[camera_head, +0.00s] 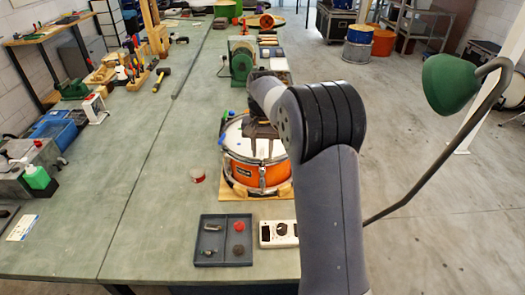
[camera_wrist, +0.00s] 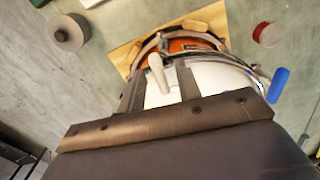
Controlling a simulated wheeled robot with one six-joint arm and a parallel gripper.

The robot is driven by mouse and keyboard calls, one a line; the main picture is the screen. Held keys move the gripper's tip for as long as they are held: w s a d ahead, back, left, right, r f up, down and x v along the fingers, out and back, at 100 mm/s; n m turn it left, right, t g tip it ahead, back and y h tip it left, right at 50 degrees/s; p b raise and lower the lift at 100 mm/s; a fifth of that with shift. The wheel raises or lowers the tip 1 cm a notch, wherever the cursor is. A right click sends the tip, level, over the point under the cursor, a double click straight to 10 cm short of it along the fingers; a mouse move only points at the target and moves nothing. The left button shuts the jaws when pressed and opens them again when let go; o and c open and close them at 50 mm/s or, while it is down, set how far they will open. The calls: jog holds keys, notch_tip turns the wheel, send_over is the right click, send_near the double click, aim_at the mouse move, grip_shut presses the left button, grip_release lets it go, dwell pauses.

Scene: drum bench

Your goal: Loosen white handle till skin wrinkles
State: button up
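The orange drum (camera_head: 240,172) with its white skin (camera_head: 241,144) sits on a wooden board on the bench. In the wrist view, the white handle (camera_wrist: 157,72) stands up near the drum's rim (camera_wrist: 158,42), beside the drum's orange shell (camera_wrist: 190,45). My gripper (camera_head: 262,137) is over the drum, pointing down. In the wrist view my gripper (camera_wrist: 159,88) has its two fingers apart, with the white handle showing between and beyond them. I cannot tell whether either finger touches it. The handle is hidden in the head view. No wrinkles can be made out on the skin.
A blue handle (camera_wrist: 278,84) is at the rim's right in the wrist view. A grey tray (camera_head: 211,257) with small parts and a white box with a dial (camera_head: 282,231) lie in front. A red-and-white can (camera_head: 198,175) stands left of the drum. The bench's left-middle is clear.

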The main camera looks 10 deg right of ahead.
jog(key=shift+f, duration=0.55)
grip_shut()
